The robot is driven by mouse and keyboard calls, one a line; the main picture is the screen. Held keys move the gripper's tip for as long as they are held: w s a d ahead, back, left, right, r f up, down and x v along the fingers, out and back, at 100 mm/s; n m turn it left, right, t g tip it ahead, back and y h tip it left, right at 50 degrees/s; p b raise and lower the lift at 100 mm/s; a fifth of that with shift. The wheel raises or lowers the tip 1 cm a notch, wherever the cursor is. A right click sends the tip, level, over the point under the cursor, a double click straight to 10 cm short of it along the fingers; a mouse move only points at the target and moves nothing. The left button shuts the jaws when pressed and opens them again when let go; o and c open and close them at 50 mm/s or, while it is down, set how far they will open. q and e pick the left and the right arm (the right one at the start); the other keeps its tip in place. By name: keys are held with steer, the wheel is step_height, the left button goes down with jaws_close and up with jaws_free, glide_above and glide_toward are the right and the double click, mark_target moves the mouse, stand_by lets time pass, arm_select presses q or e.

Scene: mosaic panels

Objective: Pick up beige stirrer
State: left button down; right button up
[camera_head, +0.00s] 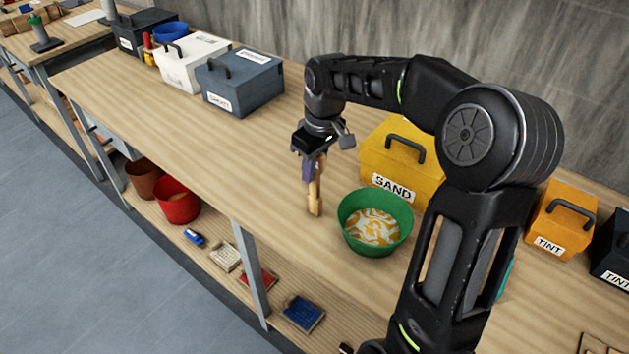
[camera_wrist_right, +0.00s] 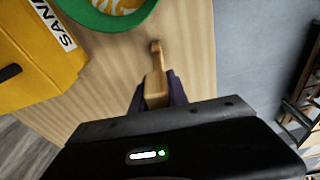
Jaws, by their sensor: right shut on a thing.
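The beige stirrer (camera_head: 315,193) hangs upright from my right gripper (camera_head: 313,165), to the left of the green bowl in the head view. The right gripper is shut on the stirrer's upper part. In the right wrist view the stirrer (camera_wrist_right: 156,80) sits between the purple fingers of the gripper (camera_wrist_right: 158,95), over the wooden bench top. I cannot tell whether its lower end touches the bench. The green bowl (camera_head: 346,229) holds a yellow and white swirled mix; its edge also shows in the right wrist view (camera_wrist_right: 100,18). My left gripper is not in view.
The yellow SAND box (camera_head: 425,185) stands behind the bowl. An orange TINT box (camera_head: 560,218) and a black box stand at the right. White (camera_head: 190,62) and grey-blue (camera_head: 240,85) boxes stand at the back left. The bench (camera_head: 200,140) is clear between them and the stirrer.

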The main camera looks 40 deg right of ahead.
jaws_close()
step_height(320, 180, up, 9)
steer(key=shift+r+b, duration=0.2)
steer(key=shift+b, duration=0.45)
steer(key=shift+r, duration=0.4)
